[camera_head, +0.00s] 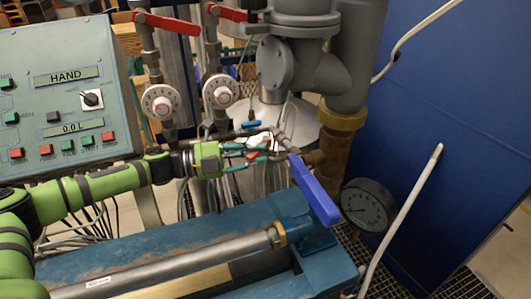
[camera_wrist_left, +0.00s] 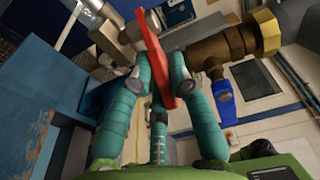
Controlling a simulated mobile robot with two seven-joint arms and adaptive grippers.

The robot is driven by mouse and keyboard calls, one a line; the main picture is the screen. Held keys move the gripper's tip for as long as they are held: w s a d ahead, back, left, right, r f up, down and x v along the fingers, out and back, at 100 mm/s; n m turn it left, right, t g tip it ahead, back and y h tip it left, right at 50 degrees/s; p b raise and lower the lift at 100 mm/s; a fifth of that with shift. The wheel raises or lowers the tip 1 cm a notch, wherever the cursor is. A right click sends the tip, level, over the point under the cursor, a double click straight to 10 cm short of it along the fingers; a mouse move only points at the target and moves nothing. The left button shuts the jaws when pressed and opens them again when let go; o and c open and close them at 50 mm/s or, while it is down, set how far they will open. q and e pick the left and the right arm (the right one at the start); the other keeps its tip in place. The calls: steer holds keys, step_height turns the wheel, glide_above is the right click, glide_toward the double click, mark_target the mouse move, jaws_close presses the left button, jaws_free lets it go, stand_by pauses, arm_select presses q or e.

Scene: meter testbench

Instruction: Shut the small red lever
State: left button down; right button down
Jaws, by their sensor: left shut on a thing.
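The small red lever (camera_wrist_left: 156,58) stands between the teal fingers of my left gripper (camera_wrist_left: 158,72) in the left wrist view. The fingers are shut on it from both sides. In the head view my left gripper (camera_head: 262,156) reaches in from the left, at the thin pipework behind the blue bench. Only small red bits of the lever (camera_head: 254,141) show there, partly hidden by the fingers. My right gripper is not in view.
A long blue lever (camera_head: 315,190) stands close to the right of my gripper, beside a brass fitting (camera_head: 328,153) and a pressure gauge (camera_head: 367,205). Two larger red levers (camera_head: 167,23) (camera_head: 233,13) are above. The control panel (camera_head: 62,105) is at left.

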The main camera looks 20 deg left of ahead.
arm_select(q)
steer(key=m+g+h+b, duration=0.1)
steer(key=g, duration=0.1)
steer(key=a+m+g+h+b, duration=0.1)
steer(key=m+g+b, duration=0.1)
steer(key=shift+w+a+f, duration=0.1)
steer(key=shift+w, duration=0.1)
stand_by(0.4)
steer(key=c, duration=1.4)
jaws_free()
